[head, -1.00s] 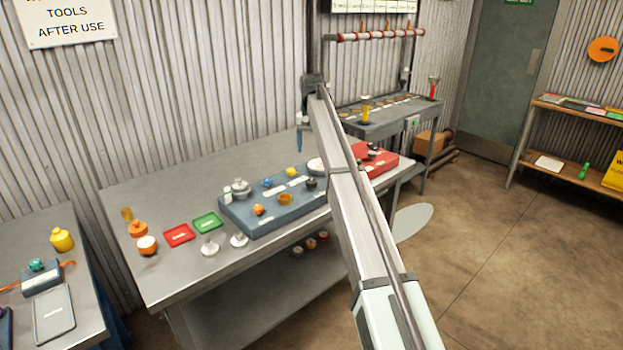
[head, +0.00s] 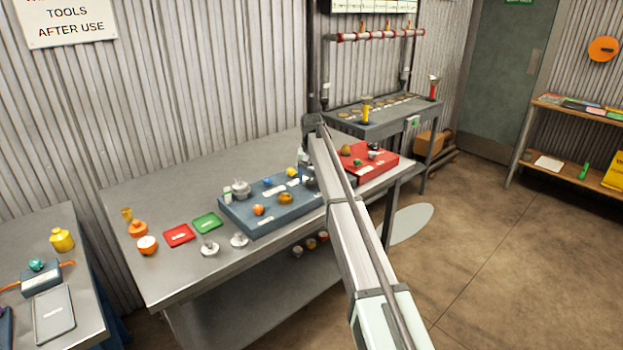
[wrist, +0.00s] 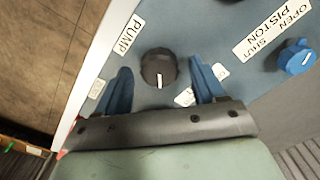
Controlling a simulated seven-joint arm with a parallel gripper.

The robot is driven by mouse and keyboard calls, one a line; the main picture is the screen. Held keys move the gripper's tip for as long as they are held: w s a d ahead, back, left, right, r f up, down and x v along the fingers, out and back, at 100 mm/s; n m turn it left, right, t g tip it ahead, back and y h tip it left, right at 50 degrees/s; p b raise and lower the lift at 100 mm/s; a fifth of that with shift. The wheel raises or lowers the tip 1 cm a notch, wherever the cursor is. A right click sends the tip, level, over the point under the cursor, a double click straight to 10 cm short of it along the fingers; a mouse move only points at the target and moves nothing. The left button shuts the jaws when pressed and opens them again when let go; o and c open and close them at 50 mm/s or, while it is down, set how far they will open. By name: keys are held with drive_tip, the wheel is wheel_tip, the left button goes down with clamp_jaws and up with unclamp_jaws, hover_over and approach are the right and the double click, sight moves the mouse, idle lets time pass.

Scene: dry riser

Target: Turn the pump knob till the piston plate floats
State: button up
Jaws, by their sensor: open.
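The dark pump knob (wrist: 158,66), with a white pointer mark, sits on the blue-grey panel (wrist: 85,80) beside the PUMP label (wrist: 129,34) in the wrist view. My gripper (wrist: 161,70) is open, its two blue fingers on either side of the knob with gaps showing. A blue knob (wrist: 297,57) sits by the label reading OPEN, SHUT and PISTON (wrist: 273,30). In the head view my gripper (head: 309,184) is down at the right end of the panel (head: 272,229), and my arm hides the pump knob. I cannot make out the piston plate.
A red tray (head: 381,168) with small parts lies right of the panel, behind my arm. The bench's back left is clear.

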sight(312, 180)
drive_tip(key=c, duration=1.1)
drive_tip(key=shift+o, duration=0.2)
drive_tip(key=shift+m, duration=1.3)
drive_tip(key=o, duration=1.1)
drive_tip(key=shift+c, duration=0.2)
drive_tip(key=shift+r, duration=0.1)
wheel_tip(312, 180, up, 14)
drive_tip(key=shift+f, duration=0.2)
